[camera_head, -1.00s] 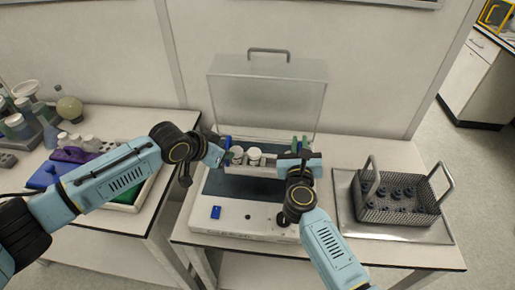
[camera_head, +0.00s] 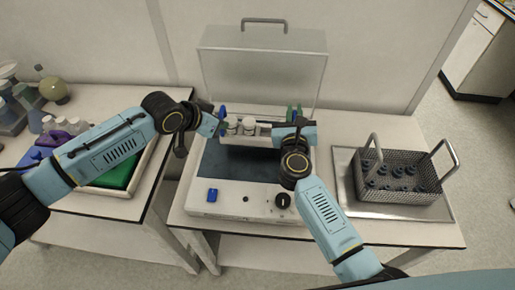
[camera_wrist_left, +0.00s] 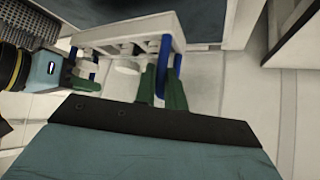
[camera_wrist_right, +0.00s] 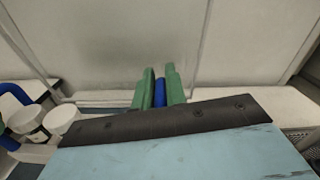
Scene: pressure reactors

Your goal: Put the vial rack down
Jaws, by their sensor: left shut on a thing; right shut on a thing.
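The white vial rack (camera_head: 262,138) holds white-capped vials (camera_head: 249,125) and has a blue handle at each end. It is over the rear of the dark plate (camera_head: 240,165) of a white machine; whether it touches the plate is unclear. My left gripper (camera_head: 221,118) is shut on its left handle; the left wrist view shows green fingers (camera_wrist_left: 163,88) around a blue bar, with the rack (camera_wrist_left: 130,38) beyond. My right gripper (camera_head: 294,115) is shut on the right handle, also seen between green fingers in the right wrist view (camera_wrist_right: 160,88). My right arm hides part of the rack's right end.
The machine's clear lid (camera_head: 262,70) stands open behind the rack. Right of the machine, a wire basket (camera_head: 400,190) with raised handles sits on a metal tray (camera_head: 352,212). The left table holds a green-floored tray (camera_head: 118,178) and a round flask (camera_head: 53,90).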

